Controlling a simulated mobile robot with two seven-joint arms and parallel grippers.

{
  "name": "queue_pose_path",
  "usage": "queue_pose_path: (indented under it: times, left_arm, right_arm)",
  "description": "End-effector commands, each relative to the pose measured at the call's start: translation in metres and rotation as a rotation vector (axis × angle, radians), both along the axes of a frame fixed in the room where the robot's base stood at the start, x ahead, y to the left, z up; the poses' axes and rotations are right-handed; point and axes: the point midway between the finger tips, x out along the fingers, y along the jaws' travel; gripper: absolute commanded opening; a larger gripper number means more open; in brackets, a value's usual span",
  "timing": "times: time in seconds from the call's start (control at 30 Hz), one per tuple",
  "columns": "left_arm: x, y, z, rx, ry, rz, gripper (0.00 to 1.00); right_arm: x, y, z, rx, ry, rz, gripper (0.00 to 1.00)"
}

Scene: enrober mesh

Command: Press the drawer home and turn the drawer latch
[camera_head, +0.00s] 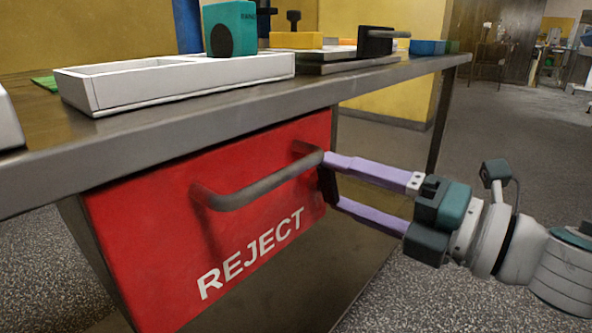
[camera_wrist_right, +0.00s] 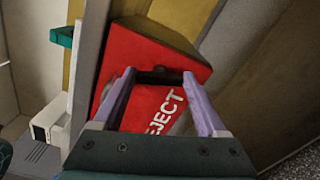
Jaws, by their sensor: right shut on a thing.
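The red drawer (camera_head: 150,235) marked REJECT sits under the table, with a grey bar handle (camera_head: 260,190) across its front. It also shows in the right wrist view (camera_wrist_right: 122,60). My right gripper (camera_head: 328,182) reaches in from the right, its lilac fingers one above the other at the drawer's right edge. The upper finger overlaps the handle's right end in the head view. I cannot tell whether the drawer is fully in. My left gripper is not in view.
The steel table (camera_head: 150,145) overhangs the drawer. On it stand a white tray (camera_head: 130,98), a teal block (camera_head: 232,28), a yellow block (camera_head: 296,40) and a dark-handled piece (camera_head: 376,43). The floor (camera_head: 500,130) to the right is clear nearby.

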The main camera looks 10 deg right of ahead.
Motion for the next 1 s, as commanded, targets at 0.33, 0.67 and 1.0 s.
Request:
queue_pose_path:
  times: [0.33,0.67,1.0]
  left_arm:
    - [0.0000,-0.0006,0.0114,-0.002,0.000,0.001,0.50]
    - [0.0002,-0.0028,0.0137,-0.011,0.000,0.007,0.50]
    - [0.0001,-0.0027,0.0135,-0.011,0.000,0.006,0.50]
  right_arm:
    - [0.0000,0.0000,-0.0003,0.154,0.121,0.000,0.19]
    - [0.0001,0.0000,-0.0016,0.201,0.158,0.000,0.19]
    - [0.0000,0.0000,-0.0017,0.203,0.158,0.001,0.19]
